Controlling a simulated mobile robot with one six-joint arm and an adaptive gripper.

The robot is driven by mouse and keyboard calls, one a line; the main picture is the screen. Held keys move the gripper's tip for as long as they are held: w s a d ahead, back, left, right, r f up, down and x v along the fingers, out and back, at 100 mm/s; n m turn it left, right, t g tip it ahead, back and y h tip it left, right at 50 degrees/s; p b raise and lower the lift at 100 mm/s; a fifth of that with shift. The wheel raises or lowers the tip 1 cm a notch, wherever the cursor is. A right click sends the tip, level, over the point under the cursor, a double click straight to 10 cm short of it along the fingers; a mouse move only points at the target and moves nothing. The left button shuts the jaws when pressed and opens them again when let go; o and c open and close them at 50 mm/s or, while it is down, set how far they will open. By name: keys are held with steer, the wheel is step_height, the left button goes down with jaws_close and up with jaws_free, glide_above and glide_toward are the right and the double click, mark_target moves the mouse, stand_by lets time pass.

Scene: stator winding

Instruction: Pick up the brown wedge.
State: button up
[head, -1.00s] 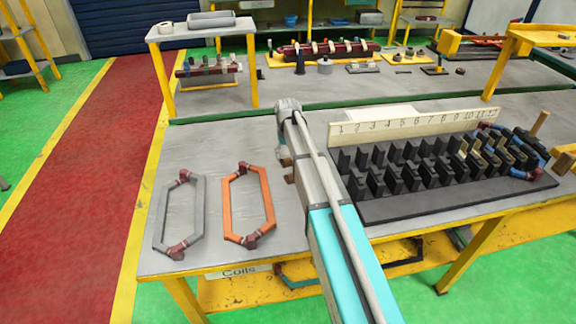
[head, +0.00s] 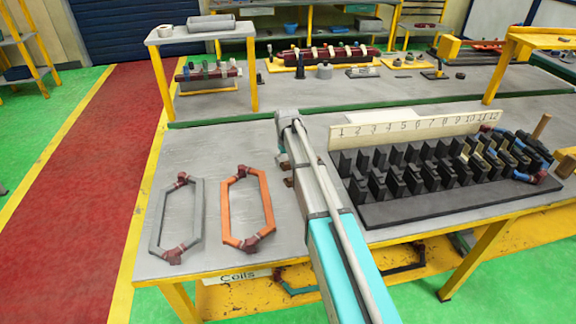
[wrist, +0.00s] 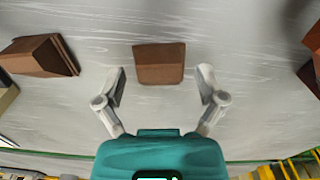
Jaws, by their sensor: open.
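A brown wedge (wrist: 160,63) lies on the grey tabletop in the middle of the wrist view. My gripper (wrist: 160,78) is open, with one pale finger on each side of the wedge's near edge and a clear gap on both sides. The jaws are empty, and the wedge sits mostly beyond the fingertips. A second brown block (wrist: 40,56) lies to the left, and part of another brown piece (wrist: 313,45) shows at the right edge. In the head view, small brown pieces (head: 288,182) show beside my arm, which hides my fingers.
A grey coil (head: 197,220) and an orange coil (head: 227,215) lie left of my arm. A black slotted block (head: 400,213) with a numbered board (head: 415,127) stands to the right, with blue coil parts at its far end. A raised grey shelf (head: 205,30) stands behind left.

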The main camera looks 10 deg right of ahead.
jaws_close()
steer(key=shift+r, duration=0.15)
stand_by(0.4)
step_height(320, 180, up, 3)
steer(key=p, duration=0.3)
steer(key=s+d+r+p, duration=0.2)
steer(key=s+r+p, duration=0.3)
steer(key=s, duration=0.1)
steer(key=s+d+r+p, duration=0.2)
steer(key=s+r+p, duration=0.2)
steer(key=s, duration=0.3)
steer(key=shift+d+r+p, duration=0.3)
steer(key=shift+r+p, duration=0.05)
steer(key=shift+p, duration=0.15)
steer(key=shift+s+d, duration=0.15)
steer(key=shift+s, duration=0.05)
stand_by(0.5)
